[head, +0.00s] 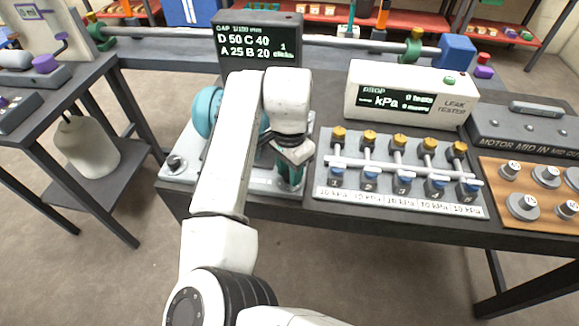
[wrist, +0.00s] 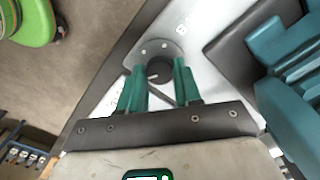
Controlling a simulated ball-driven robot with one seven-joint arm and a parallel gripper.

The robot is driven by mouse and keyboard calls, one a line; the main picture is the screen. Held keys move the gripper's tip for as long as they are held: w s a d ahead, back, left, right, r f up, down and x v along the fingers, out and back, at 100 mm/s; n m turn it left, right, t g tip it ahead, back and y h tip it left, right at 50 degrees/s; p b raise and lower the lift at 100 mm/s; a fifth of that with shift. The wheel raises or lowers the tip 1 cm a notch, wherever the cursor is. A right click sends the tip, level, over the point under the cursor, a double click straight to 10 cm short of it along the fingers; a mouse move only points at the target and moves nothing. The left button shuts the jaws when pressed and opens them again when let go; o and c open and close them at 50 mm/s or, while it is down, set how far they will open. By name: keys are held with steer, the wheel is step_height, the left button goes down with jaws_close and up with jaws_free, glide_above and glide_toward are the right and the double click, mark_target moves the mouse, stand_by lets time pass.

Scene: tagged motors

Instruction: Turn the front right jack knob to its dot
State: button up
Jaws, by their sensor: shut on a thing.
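The front right jack knob (wrist: 160,70) is a dark round knob with a pale line on its top, set on a grey round plate (wrist: 150,50) with small pale spots. Which spot is its dot I cannot tell. My gripper (wrist: 157,78) has its teal fingers on either side of the knob and is shut on it. In the head view my gripper (head: 291,178) is at the front right corner of the pale base plate (head: 240,183) and hides this knob. The teal motor (head: 206,112) stands on the plate, partly behind my arm.
A dark display (head: 258,41) reads D 50, C 40, A 25, B 20 and 1 clicks. The front left knob (head: 175,163) is free. A valve rack (head: 400,185) stands close to the right of my gripper, with a leak tester (head: 410,92) behind it.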

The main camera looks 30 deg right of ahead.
steer(key=n+p, duration=0.2)
steer(key=shift+d+r+p, duration=0.1)
steer(key=shift+r+p, duration=0.2)
steer(key=n+p, duration=0.3)
steer(key=p, duration=0.1)
steer(key=shift+n, duration=0.3)
steer(key=n+p, duration=0.4)
steer(key=shift+f, duration=0.1)
steer(key=shift+f+n+p, duration=0.1)
steer(key=shift+n+p, duration=0.6)
steer(key=shift+p, duration=0.25)
steer(key=o, duration=1)
steer(key=shift+f, duration=0.1)
steer(key=shift+o, duration=0.2)
step_height(320, 180, up, 11)
